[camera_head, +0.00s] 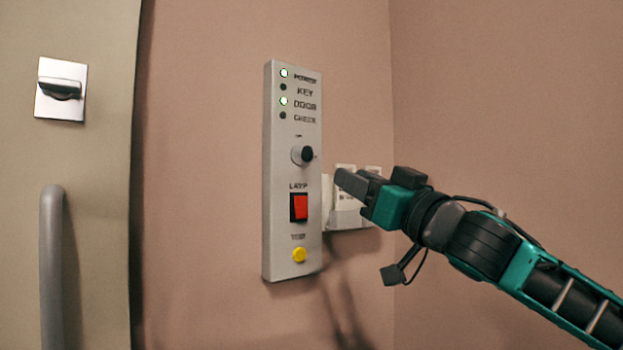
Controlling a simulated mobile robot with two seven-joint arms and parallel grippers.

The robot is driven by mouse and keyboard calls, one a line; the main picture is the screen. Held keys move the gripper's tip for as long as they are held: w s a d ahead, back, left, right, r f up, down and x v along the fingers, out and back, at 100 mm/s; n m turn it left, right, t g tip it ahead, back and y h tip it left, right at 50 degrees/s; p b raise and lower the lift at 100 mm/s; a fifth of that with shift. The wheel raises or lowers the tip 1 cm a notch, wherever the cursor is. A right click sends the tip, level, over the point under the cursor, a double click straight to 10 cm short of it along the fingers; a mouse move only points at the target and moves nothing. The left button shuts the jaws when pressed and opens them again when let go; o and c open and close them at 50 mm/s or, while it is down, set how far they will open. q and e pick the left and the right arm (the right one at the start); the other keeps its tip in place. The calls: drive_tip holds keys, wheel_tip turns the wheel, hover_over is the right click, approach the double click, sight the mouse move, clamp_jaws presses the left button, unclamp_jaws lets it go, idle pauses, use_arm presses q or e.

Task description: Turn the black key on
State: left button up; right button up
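The black key (307,154) is a small round black knob on a silver collar, set in the upper middle of a tall grey control panel (278,200) on the wall. Above it, the lights beside the top label and DOOR glow green; those beside KEY and CHECK are dark. My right gripper (342,179) comes in from the right, just right of the panel and a little lower than the key, apart from it in the picture. Its fingers appear close together and seen from the side, so their opening is unclear. My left gripper is not in view.
Below the key are a red LAMP switch (300,208) and a yellow button (299,255). White boxes (345,217) on the wall stand behind my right gripper. At left is a door (95,200) with a grey handle (52,265) and a latch plate (61,88).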

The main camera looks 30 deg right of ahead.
sight(312, 155)
drive_tip(key=p+x, duration=0.4)
drive_tip(key=x, duration=0.1)
drive_tip(key=p+x, duration=0.5)
drive_tip(key=x, duration=0.1)
drive_tip(key=shift+w+r, duration=0.1)
drive_tip(key=shift+r, duration=0.2)
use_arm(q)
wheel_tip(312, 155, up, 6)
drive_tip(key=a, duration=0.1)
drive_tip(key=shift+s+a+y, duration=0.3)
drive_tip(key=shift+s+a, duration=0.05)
use_arm(e)
drive_tip(key=shift+w+r, duration=0.15)
drive_tip(key=shift+w, duration=0.6)
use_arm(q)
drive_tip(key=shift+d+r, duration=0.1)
use_arm(e)
drive_tip(key=shift+c, duration=0.5)
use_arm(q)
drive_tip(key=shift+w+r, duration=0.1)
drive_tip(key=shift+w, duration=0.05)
use_arm(e)
clamp_jaws()
